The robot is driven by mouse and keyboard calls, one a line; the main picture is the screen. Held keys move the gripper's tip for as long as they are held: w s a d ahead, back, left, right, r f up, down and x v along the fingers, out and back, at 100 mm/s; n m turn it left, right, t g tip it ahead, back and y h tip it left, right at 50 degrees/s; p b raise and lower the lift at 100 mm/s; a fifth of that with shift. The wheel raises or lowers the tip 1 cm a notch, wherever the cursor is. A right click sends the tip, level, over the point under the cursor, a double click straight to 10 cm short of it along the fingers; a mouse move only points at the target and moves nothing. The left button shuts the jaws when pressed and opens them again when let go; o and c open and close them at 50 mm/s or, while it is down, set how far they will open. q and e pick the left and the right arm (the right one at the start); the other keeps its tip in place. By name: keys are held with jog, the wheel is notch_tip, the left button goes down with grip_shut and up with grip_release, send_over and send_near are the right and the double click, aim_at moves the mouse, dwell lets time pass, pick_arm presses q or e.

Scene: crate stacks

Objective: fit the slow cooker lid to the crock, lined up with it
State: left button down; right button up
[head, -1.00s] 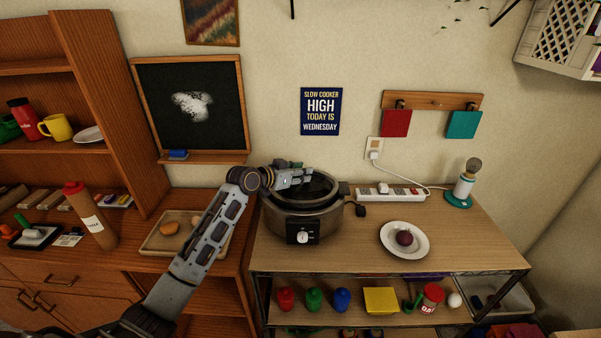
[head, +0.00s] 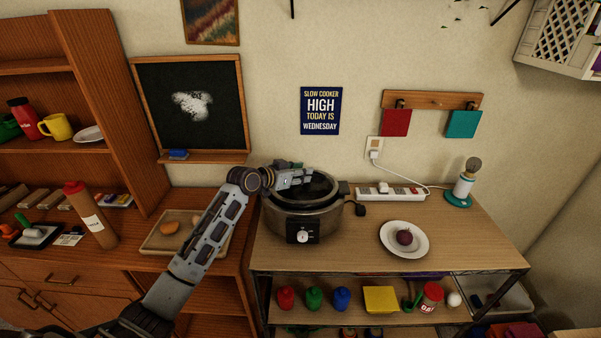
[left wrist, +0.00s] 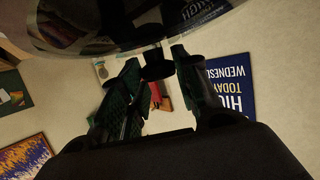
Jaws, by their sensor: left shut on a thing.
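The slow cooker crock (head: 330,222) stands on the wooden table, with its dial facing front. The dark glass lid (head: 320,190) is over the crock's mouth; I cannot tell whether its rim rests fully on the crock or is slightly raised. My left gripper (head: 302,177) reaches over from the left and is shut on the lid's knob. In the left wrist view the fingers (left wrist: 157,66) close around the dark knob (left wrist: 155,65), and the lid (left wrist: 130,22) fills the top edge. The arm hides part of the cooker's left rim. My right gripper is out of view.
A plate (head: 418,248) with a dark round item lies to the right. A power strip (head: 390,193) and a lamp (head: 464,187) stand behind it. A tray (head: 160,250) is left of the cooker. The table's front right is clear.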

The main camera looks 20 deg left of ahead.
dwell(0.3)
pick_arm(q)
jog(key=c, duration=1)
grip_release()
jog(key=shift+o, duration=0.3)
jog(key=o, duration=0.4)
jog(key=shift+o, duration=0.2)
jog(key=shift+r, duration=0.1)
jog(key=shift+r+p, duration=2.05)
jog(key=shift+r, duration=1.4)
jog(key=shift+s+f, duration=0.1)
